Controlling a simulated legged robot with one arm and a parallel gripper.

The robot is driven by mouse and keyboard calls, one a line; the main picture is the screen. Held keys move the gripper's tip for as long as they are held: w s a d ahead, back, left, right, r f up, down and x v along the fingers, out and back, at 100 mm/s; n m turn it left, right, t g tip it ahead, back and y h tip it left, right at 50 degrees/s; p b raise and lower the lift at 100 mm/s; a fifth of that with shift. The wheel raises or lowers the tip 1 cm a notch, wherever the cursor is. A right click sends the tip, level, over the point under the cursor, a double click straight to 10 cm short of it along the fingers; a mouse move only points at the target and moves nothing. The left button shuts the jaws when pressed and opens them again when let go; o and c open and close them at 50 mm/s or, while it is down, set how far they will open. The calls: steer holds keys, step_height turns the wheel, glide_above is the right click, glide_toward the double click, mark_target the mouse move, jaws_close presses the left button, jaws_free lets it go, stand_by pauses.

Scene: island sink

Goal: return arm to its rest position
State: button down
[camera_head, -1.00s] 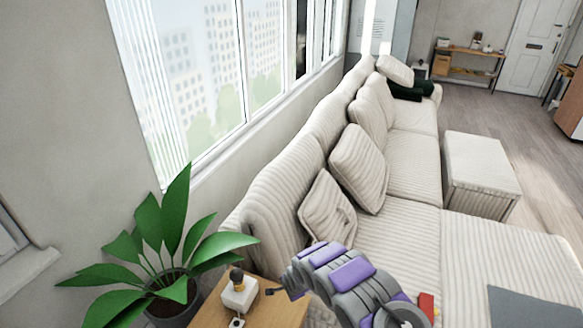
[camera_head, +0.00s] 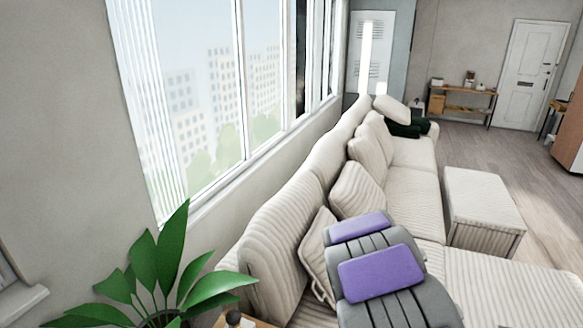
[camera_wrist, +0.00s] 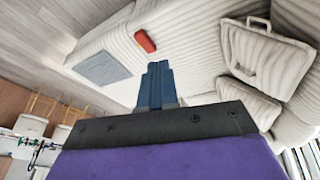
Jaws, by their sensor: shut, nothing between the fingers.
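My gripper (camera_wrist: 158,72) is at the middle of the wrist view, its blue fingers shut together with nothing between them. In that view it hangs in front of the cream ribbed sofa (camera_wrist: 195,45). In the head view my grey and purple arm (camera_head: 385,275) shows at the bottom centre, in front of the sofa (camera_head: 410,185). My gripper itself cannot be made out in the head view.
A potted plant (camera_head: 160,275) and a wooden table corner (camera_head: 232,320) are at lower left, beside the window wall. A cushioned ottoman (camera_head: 482,205) stands right of the sofa. A red object (camera_wrist: 145,41) and a grey mat (camera_wrist: 103,67) lie on the sofa.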

steer(key=s+a+r+n+g+y, duration=0.1)
steer(key=s+a+r+n, duration=0.1)
steer(key=s, duration=1)
steer(key=s+a+r+n+g+y+b, duration=0.1)
steer(key=s+r, duration=0.4)
steer(key=s, duration=0.7)
steer(key=s+a+r+n+g+y+b, duration=0.1)
steer(key=s+a+r+n, duration=0.3)
steer(key=s, duration=0.8)
steer(key=shift+s+r+n+g+y, duration=0.15)
steer(key=shift+n+g+y, duration=0.15)
steer(key=shift+n, duration=0.3)
steer(key=shift+a, duration=0.1)
